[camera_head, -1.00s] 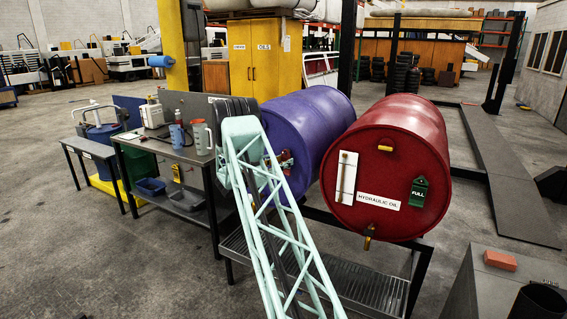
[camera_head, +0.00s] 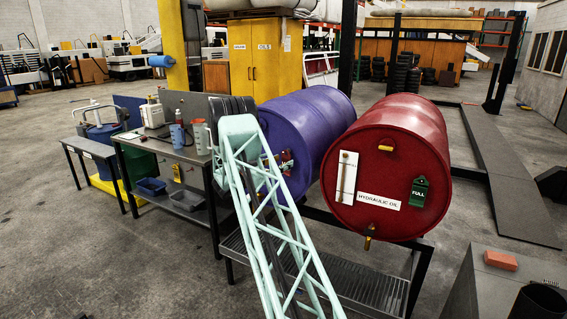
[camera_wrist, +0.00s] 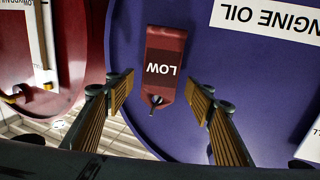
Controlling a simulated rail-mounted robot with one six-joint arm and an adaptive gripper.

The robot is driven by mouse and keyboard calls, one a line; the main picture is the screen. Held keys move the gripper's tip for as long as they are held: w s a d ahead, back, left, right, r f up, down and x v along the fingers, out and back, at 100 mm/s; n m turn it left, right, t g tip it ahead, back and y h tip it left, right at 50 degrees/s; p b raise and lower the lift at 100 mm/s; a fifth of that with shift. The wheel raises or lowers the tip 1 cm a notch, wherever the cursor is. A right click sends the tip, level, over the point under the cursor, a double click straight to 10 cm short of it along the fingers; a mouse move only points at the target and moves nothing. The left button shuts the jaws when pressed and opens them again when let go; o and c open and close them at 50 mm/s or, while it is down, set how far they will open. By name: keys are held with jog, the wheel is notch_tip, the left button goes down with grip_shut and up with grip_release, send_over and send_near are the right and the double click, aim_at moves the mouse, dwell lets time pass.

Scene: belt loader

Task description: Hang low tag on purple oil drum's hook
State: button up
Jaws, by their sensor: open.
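The red LOW tag (camera_wrist: 165,62) lies against the face of the purple oil drum (camera_wrist: 225,60) in the wrist view, its lettering upside down. Its narrow holed end is at a small dark hook (camera_wrist: 156,100), which appears to pass through the hole. My gripper (camera_wrist: 160,90) is open, with one finger on each side of the tag and visible gaps to both. In the head view the purple drum (camera_head: 310,125) lies on its side on the rack, and my mint-green arm hides much of its face.
A red hydraulic oil drum (camera_head: 395,165) with a green FULL tag (camera_head: 419,192) lies close to the right. A slatted metal rack (camera_head: 365,285) is below the drums. A workbench (camera_head: 165,150) with mugs and trays stands to the left.

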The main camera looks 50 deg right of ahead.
jog(key=w+a, duration=0.1)
jog(key=a, duration=0.9)
jog(key=shift+w+a, duration=0.15)
jog(key=shift+w, duration=0.05)
jog(key=shift+r, duration=0.1)
dwell(0.4)
